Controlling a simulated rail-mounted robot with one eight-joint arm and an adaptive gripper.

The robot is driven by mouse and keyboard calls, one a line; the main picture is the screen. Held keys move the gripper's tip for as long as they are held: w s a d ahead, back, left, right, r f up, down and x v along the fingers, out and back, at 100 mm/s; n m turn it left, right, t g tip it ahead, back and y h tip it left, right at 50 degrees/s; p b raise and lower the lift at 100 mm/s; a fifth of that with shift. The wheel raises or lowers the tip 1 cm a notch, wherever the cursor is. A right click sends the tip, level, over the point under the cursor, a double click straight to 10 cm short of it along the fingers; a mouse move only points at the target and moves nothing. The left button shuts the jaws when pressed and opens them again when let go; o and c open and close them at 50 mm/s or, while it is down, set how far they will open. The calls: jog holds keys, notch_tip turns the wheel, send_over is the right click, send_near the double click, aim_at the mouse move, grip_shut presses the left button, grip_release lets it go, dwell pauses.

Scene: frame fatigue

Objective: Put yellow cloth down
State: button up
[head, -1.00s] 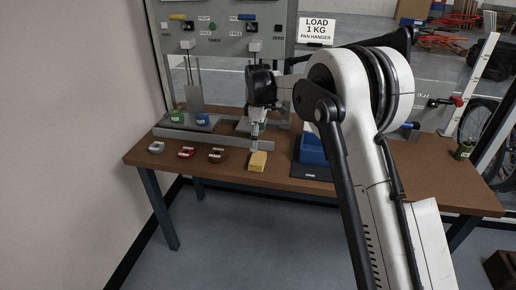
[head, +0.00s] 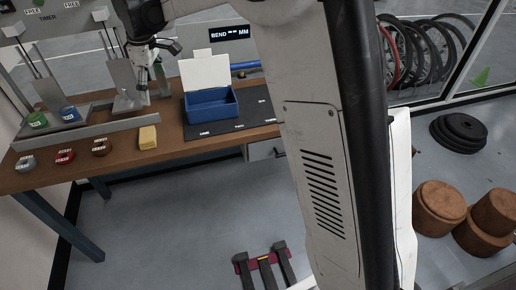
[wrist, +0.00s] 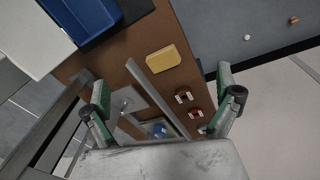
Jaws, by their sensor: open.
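The yellow cloth (head: 147,138) is a small folded block lying flat on the brown table near its front edge. It also shows in the wrist view (wrist: 162,60), ahead of the fingertips and apart from them. My gripper (head: 149,88) is open and empty, above the table behind the cloth, over the grey rig. In the wrist view its two green-padded fingers (wrist: 160,88) are spread wide with nothing between them.
A blue open box (head: 212,105) with a white raised lid stands on a dark mat (head: 255,120) right of the cloth. Grey, red and brown small items (head: 64,156) lie to the left. Green and blue weights (head: 70,114) stand on the rig. Bare table surrounds the cloth.

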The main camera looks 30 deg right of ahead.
jog(key=s+d+r+m+t, duration=0.1)
jog(key=s+d+r+m, duration=0.15)
jog(key=s, duration=0.35)
jog(key=s+d+r+m+t, duration=0.1)
jog(key=s+d+r+m, duration=0.1)
jog(key=s+d, duration=0.35)
jog(key=s+d+r+m+t, duration=0.1)
jog(key=s+d+r+m, duration=0.1)
jog(key=s, duration=0.5)
jog(key=s+d+f+m+t, duration=0.1)
jog(key=s+d+f+m, duration=0.1)
jog(key=s, duration=0.7)
jog(key=s+d+f+m+t, duration=0.1)
jog(key=s+d+f+m, duration=0.2)
jog(key=s, duration=0.6)
notch_tip(320, 180, down, 2)
jog(key=shift+s+d+f+m, duration=0.1)
jog(key=shift+s+d+m, duration=0.1)
jog(key=shift+d+m, duration=0.15)
jog(key=shift+o, duration=0.3)
